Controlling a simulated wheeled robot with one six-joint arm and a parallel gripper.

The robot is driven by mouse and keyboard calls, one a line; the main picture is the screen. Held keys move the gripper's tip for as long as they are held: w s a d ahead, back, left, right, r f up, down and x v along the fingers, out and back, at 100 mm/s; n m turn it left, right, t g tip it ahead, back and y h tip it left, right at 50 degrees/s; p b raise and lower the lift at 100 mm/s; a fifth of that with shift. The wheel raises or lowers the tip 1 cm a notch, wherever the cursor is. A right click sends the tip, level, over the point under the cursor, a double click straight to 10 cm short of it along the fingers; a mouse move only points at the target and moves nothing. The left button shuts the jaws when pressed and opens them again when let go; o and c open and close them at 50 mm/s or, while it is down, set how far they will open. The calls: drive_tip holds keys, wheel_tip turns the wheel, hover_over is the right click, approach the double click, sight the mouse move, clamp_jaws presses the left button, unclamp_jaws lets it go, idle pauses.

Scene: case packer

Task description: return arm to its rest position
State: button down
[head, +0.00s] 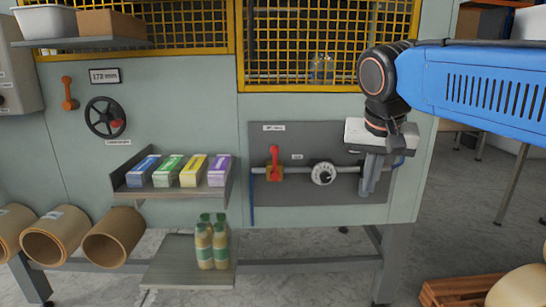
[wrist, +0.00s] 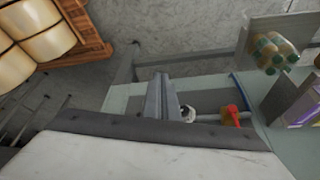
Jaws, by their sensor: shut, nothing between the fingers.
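My gripper (head: 371,178) hangs pointing down at the right end of the dark grey panel (head: 340,193) in the head view. Its fingers are together with nothing between them. It is in front of the blue-ended pipe, and I cannot tell whether it touches. In the wrist view the shut fingers (wrist: 162,98) show near the middle, left of the white dial (wrist: 188,114) and the red-handled valve (wrist: 231,116). In the head view the dial (head: 323,173) and the red valve handle (head: 275,157) are left of my gripper. The handle stands upright.
A shelf (head: 217,192) holds several coloured boxes. A lower shelf (head: 170,276) carries green-topped bottles (head: 212,247). A handwheel (head: 105,117) and cardboard rolls (head: 113,237) are at the left. A wooden pallet (head: 450,290) lies at the lower right. Open floor (head: 450,220) shows right of the machine.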

drive_tip(key=s+d+f+n, duration=0.1)
drive_tip(key=s+d+f, duration=0.1)
drive_tip(key=s+f, duration=0.3)
drive_tip(key=s+d+f+n, duration=0.1)
drive_tip(key=s+d+f, duration=0.2)
drive_tip(key=s+f, duration=0.3)
drive_tip(key=s+d+f+n+y, duration=0.1)
drive_tip(key=s+d+f, duration=0.1)
drive_tip(key=s+f, duration=0.4)
wheel_tip(320, 180, down, 5)
drive_tip(key=shift+d+f+t, duration=0.1)
drive_tip(key=shift+d+t, duration=0.2)
drive_tip(key=c, duration=2.5)
unclamp_jaws()
drive_tip(key=shift+s, duration=0.1)
